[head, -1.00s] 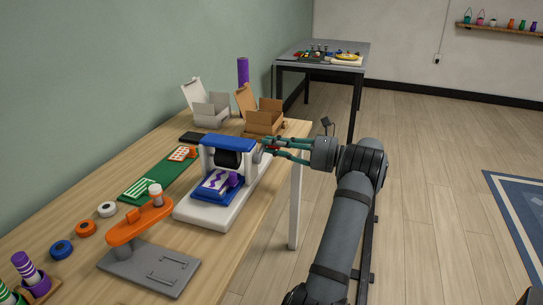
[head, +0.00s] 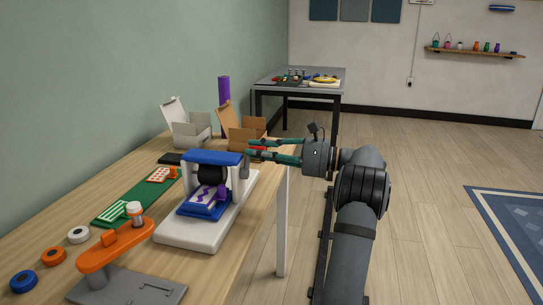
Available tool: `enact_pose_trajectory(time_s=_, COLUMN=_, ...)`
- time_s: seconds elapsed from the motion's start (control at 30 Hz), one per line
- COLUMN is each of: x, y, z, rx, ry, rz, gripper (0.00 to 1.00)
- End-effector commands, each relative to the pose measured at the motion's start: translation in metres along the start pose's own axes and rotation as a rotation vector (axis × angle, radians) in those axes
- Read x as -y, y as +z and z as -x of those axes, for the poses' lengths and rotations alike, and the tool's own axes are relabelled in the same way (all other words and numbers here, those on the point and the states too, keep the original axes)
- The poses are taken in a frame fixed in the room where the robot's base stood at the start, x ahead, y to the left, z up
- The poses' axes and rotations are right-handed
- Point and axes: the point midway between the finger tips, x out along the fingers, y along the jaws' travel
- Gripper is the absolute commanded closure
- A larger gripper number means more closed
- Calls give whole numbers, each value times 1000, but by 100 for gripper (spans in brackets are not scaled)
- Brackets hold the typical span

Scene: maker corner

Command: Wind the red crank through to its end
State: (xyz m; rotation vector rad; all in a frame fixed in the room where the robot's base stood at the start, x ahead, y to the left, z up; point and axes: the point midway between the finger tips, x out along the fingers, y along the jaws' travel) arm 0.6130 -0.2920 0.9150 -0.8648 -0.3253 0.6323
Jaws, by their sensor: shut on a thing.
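The roller press has a white base (head: 190,235), a blue top bar (head: 214,157) and a dark roller (head: 211,174). It stands near the table's right edge. A blue bed (head: 203,209) with a purple-patterned sheet lies in front of the roller. The red crank (head: 259,149) is on the press's right side, and only a small red part shows. The fingers hide part of the crank.
An orange stand (head: 115,245) on a grey plate is at the front. Tape rolls (head: 52,256) lie at left. A green strip (head: 125,205) lies behind. Open boxes (head: 243,135) and a purple cylinder (head: 224,92) stand at the back.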

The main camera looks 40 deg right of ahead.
Motion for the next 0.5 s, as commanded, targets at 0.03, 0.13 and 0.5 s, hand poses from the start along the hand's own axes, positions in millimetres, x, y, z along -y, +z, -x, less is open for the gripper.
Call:
enact_pose_trajectory(time_s=0.03, x=-1, y=1, z=-1, rx=2, ry=1, rz=4, gripper=100)
enact_pose_trajectory(time_s=0.13, x=-1, y=2, z=-2, rx=3, ry=2, rz=8, gripper=100)
enact_pose_trajectory(time_s=0.5, x=0, y=2, z=-2, rx=4, ry=2, rz=7, gripper=77)
